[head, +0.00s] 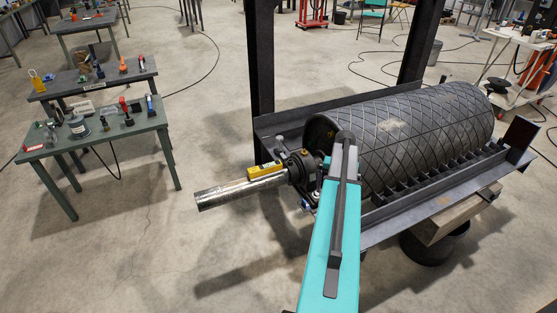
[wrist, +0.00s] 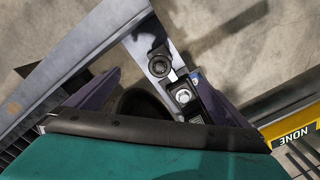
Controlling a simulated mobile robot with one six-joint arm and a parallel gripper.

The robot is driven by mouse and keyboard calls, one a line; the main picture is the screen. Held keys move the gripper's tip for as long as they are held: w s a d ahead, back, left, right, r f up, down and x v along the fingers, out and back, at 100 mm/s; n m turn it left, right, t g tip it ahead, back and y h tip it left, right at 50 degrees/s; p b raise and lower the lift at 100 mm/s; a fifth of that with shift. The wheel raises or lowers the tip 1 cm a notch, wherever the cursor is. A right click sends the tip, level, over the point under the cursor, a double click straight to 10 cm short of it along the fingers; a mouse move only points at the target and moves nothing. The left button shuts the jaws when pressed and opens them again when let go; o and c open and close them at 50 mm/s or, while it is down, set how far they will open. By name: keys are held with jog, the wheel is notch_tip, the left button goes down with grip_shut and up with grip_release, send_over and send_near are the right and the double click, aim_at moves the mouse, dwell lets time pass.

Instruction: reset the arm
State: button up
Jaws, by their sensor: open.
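My gripper (wrist: 158,78) shows in the wrist view as two dark purple fingers standing apart, with nothing seen held between them. Between and beyond the fingers are a metal frame rail and a bolted bracket with a bright hex bolt (wrist: 183,96). In the head view my teal arm reaches over the near end of the conveyor pulley (head: 400,130), beside the bearing housing (head: 299,168). The fingers are hidden there behind the arm, and I cannot tell whether they touch anything.
A bare steel shaft (head: 230,190) sticks out left of the bearing, with a yellow block (head: 265,170) on it. A steel frame (head: 440,205) and dark uprights (head: 260,60) surround the pulley. A green tool table (head: 95,140) stands at left. The floor between is clear.

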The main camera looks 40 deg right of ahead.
jog(key=w+a+f+n, duration=0.1)
jog(key=w+a+f, duration=0.2)
jog(key=w+a, duration=0.3)
jog(key=w+a+f+n, duration=0.2)
jog(key=w+a+f, duration=0.15)
jog(key=a, duration=0.35)
jog(key=a+f+n+g, duration=0.1)
jog(key=a+f, duration=0.2)
jog(key=a, duration=0.4)
jog(key=w+a+f+n+g+y, duration=0.1)
jog(key=a+f, duration=0.3)
jog(key=a, duration=0.3)
jog(key=a+f+n+g, duration=0.1)
jog(key=a+f, duration=0.2)
jog(key=a, duration=0.4)
jog(key=s+a+f+n+g, duration=0.15)
jog(key=s+a+f, duration=0.3)
jog(key=a, duration=0.45)
jog(key=s+a+f+n+g, duration=0.1)
jog(key=s+a+f+n, duration=0.15)
jog(key=s+a, duration=0.45)
jog(key=s+a+f+n+h, duration=0.1)
jog(key=s+a+f+n, duration=0.1)
jog(key=s+a, duration=0.6)
jog(key=s, duration=0.3)
jog(key=shift+a, duration=0.35)
